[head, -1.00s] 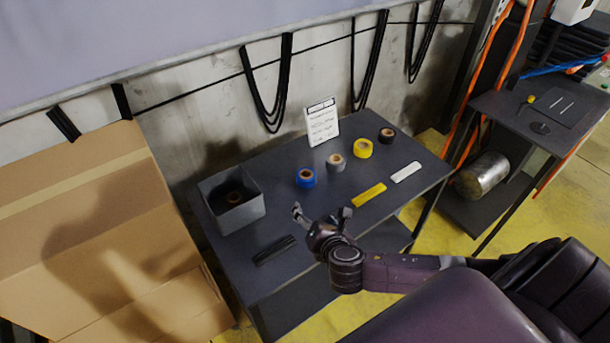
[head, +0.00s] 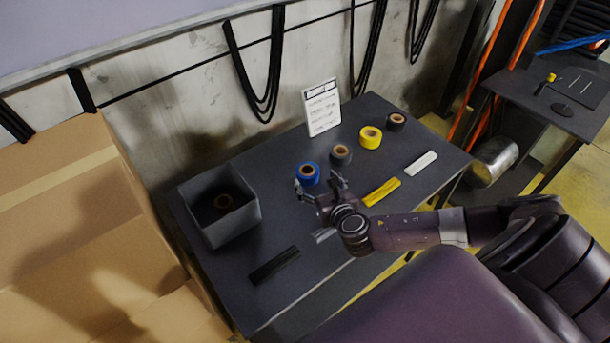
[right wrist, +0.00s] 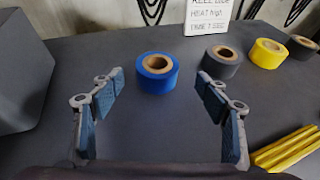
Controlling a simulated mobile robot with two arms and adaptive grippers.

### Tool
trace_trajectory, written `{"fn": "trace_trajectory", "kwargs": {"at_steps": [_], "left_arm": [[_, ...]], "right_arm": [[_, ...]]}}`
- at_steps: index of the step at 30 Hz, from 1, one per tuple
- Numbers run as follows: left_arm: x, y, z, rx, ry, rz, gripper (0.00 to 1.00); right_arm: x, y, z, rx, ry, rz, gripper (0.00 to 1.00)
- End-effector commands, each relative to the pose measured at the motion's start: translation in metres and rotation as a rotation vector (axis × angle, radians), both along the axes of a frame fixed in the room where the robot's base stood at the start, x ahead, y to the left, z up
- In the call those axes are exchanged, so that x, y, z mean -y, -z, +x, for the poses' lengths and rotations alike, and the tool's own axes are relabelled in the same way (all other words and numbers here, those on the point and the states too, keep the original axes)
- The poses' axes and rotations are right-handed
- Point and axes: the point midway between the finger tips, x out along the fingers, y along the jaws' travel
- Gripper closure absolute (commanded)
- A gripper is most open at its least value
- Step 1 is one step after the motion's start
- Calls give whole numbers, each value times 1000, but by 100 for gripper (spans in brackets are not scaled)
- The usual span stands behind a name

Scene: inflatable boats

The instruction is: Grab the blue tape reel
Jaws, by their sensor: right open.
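The blue tape reel (head: 308,175) lies flat on the dark table (head: 345,267), with a brown core. My right gripper (head: 318,182) is just in front of it in the head view, fingers open and pointing at it. In the right wrist view the blue tape reel (right wrist: 157,74) shows ahead, between the two open fingers of my right gripper (right wrist: 160,84) and a little beyond their tips. Nothing is between the fingers. My left gripper is not in view.
Grey (head: 341,155), yellow (head: 370,137) and black (head: 396,122) reels stand to the right. A white sign (head: 322,107) stands behind. Yellow (head: 381,192), white (head: 421,162) and black (head: 274,265) strips lie in front.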

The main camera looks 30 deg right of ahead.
Motion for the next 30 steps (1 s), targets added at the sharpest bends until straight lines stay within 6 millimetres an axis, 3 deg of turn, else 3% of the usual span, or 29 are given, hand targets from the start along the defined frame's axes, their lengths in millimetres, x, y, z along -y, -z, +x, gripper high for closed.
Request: {"fn": "trace_trajectory", "kwargs": {"at_steps": [7,21,30], "left_arm": [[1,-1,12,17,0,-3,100],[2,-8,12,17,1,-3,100],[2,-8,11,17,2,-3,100]], "right_arm": [[5,10,20,0,1,2,31],[12,31,62,2,2,2,31],[13,35,68,-1,1,2,31]]}}
